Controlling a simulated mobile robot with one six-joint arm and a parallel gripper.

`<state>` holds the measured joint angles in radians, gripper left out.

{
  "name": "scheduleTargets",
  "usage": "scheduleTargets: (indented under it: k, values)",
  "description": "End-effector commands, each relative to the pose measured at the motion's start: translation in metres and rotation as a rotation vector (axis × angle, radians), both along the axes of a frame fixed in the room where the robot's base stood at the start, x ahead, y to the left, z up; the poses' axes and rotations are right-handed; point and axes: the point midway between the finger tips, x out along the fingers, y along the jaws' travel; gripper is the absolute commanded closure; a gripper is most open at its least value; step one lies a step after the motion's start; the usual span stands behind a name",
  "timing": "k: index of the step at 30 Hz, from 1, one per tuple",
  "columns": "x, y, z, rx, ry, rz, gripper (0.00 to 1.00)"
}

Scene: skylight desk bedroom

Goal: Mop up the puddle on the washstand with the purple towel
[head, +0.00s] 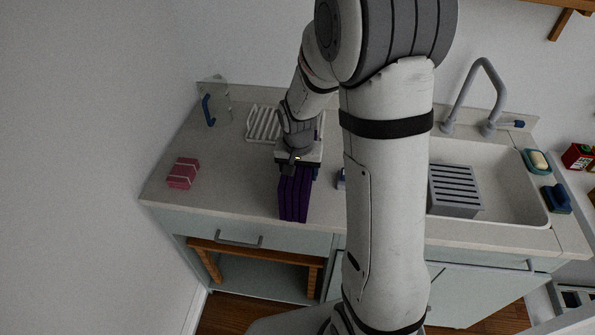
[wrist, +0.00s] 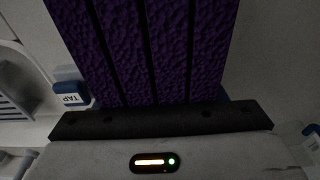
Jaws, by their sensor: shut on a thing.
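The purple towel (head: 295,194) is a dark ribbed block under my gripper (head: 298,168), near the front edge of the washstand (head: 230,188). In the wrist view the towel (wrist: 150,50) fills the upper middle, right in front of the gripper's dark edge (wrist: 160,118). My gripper is shut on the towel. I cannot tell whether the towel touches the counter. No puddle can be made out; my arm and the towel cover part of the counter.
A pink block (head: 183,173) lies on the left counter. A white slatted rack (head: 263,124) stands behind the gripper. On the right are a sink (head: 505,190) with a grey slatted box (head: 454,188), a tap (head: 484,75), a soap dish (head: 537,161) and a blue sponge (head: 556,198).

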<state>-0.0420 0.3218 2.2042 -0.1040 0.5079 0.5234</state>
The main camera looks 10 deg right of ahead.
Motion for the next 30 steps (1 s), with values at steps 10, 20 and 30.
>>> scheduleTargets:
  k: [10,20,30]
  values:
    - [0.0,-0.004,0.0,0.0,-0.001,-0.002,0.65]
    - [0.0,-0.019,0.0,0.0,-0.001,-0.003,0.65]
    - [0.0,-0.02,0.0,0.0,-0.001,0.0,0.65]
